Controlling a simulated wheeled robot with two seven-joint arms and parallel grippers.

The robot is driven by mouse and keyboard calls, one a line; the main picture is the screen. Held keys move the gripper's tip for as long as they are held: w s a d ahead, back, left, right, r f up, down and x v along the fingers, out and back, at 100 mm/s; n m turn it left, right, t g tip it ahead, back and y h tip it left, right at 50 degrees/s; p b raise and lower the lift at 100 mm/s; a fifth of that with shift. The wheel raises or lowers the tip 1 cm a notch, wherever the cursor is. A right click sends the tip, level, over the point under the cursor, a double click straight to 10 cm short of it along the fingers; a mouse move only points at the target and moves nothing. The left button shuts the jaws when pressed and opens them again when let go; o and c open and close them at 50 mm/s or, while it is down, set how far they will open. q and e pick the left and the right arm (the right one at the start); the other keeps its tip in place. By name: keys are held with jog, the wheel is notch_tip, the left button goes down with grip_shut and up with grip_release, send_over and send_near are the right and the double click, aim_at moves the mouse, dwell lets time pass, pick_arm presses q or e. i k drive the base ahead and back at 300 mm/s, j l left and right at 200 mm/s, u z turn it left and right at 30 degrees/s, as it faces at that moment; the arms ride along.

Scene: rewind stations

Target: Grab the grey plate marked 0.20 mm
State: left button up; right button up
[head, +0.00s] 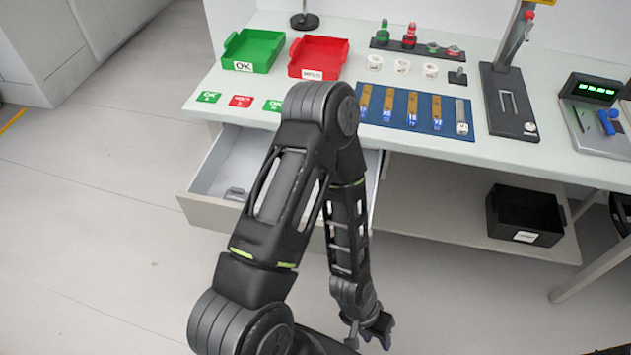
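No marking of 0.20 mm is readable in the head view. A small grey piece (235,194) lies in the open drawer (207,210) below the table; I cannot tell whether it is the plate. My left arm covers much of the drawer. My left gripper (369,337) hangs low in front of the table, pointing down, below and right of the drawer. Its fingers look apart, with nothing seen between them. My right gripper is not in view.
The table (340,135) holds a green tray (253,50), a red tray (318,57), a blue mat (400,120) with several tools, a black stand (508,100) and a scale (595,125). A black bin (525,214) sits on the lower shelf. The floor at left is clear.

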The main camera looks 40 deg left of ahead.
aim_at(235, 195)
jog(key=k+j+z, duration=0.1)
jog(key=z, duration=0.25)
jog(key=k+j, duration=0.25)
jog(key=k, duration=0.15)
jog(key=k+j, duration=0.2)
jog(key=k, duration=0.15)
jog(key=k+j, duration=0.25)
jog(key=k, duration=0.15)
